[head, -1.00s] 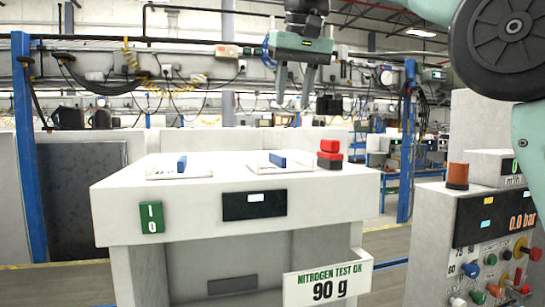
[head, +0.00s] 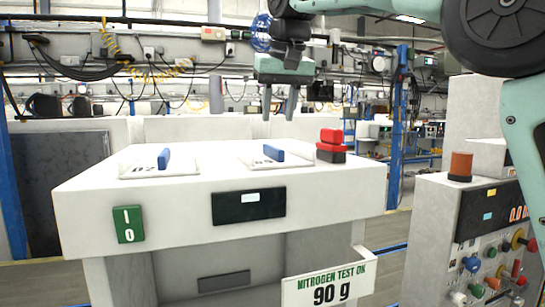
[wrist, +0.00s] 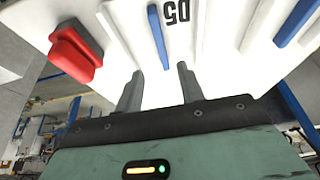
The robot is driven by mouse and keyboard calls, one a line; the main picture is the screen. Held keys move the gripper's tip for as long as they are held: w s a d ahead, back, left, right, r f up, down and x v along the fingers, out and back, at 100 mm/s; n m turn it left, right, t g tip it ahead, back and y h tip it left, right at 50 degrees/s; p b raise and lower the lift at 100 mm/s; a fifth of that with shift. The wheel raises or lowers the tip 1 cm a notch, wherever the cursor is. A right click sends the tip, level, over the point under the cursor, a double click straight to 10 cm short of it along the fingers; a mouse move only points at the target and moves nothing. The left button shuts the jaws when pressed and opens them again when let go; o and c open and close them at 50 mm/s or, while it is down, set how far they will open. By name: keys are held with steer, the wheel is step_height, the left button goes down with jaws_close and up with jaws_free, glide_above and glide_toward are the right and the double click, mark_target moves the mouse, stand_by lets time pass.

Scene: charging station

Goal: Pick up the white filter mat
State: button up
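My gripper (head: 279,106) is open and empty above the back of the white machine's top. Its two fingers are apart in the wrist view (wrist: 160,78). Two flat white plates lie on that top, a left plate (head: 132,171) and a right plate (head: 292,164). Each has an upright blue handle, left (head: 163,159) and right (head: 273,153), and dark lettering. The right plate's blue handle (wrist: 158,37) is ahead of the fingers in the wrist view, not touched. I cannot pick out a white filter mat apart from these plates.
A stacked red block (head: 331,138) stands at the right of the machine top (head: 215,170). The front has a green I/O switch (head: 128,224), a dark display (head: 249,205) and a "90 g" sign (head: 328,283). A control panel with an orange beacon (head: 460,166) stands at right.

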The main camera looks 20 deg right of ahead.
mark_target(274, 147)
steer(key=shift+x, duration=1.25)
steer(key=shift+s+p+x, duration=0.15)
steer(key=shift+p+x, duration=0.7)
steer(key=shift+x, duration=0.45)
steer(key=shift+s+p+x, duration=0.1)
steer(key=shift+p+x, duration=0.7)
steer(key=shift+x, duration=0.55)
steer(key=shift+a, duration=0.15)
jaws_close()
